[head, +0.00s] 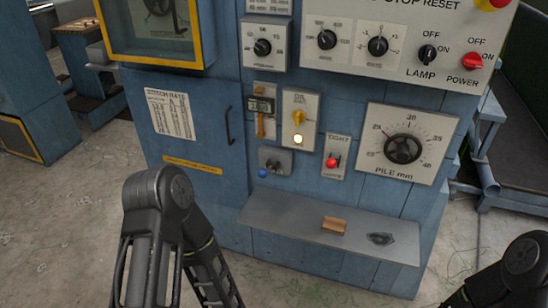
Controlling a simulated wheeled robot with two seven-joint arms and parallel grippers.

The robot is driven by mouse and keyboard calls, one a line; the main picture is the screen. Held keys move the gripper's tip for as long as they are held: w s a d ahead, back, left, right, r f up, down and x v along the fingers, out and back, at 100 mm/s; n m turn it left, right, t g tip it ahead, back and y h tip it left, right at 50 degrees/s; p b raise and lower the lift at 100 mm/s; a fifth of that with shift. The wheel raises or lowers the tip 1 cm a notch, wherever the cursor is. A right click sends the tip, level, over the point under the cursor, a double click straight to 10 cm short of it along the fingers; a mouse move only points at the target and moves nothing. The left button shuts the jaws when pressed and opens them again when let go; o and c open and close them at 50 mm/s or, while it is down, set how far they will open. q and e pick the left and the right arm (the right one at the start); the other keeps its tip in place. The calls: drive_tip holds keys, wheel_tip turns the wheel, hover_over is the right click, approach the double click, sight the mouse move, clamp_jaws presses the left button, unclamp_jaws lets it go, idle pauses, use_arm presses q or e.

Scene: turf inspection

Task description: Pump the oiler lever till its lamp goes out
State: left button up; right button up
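The oiler plate (288,133) is a pale panel on the front of the blue machine, with small lettering that seems to begin with "OIL". A yellow lever (298,117) sits in its middle. Below the lever, the round lamp (298,139) glows yellowish white, so it is lit. Nothing covers the plate. My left arm comes up at the lower left and bends back down out of the picture. Part of my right arm shows at the lower right corner. Neither gripper shows, and no part of my arms touches the plate.
A grey shelf (280,216) juts out below the panels, with a wooden block (334,225) on it. A small plate with a blue-knobbed lever (262,173), a red-knobbed plate (332,162) and the pile dial (403,149) surround the oiler. A door handle (228,125) stands to its left.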

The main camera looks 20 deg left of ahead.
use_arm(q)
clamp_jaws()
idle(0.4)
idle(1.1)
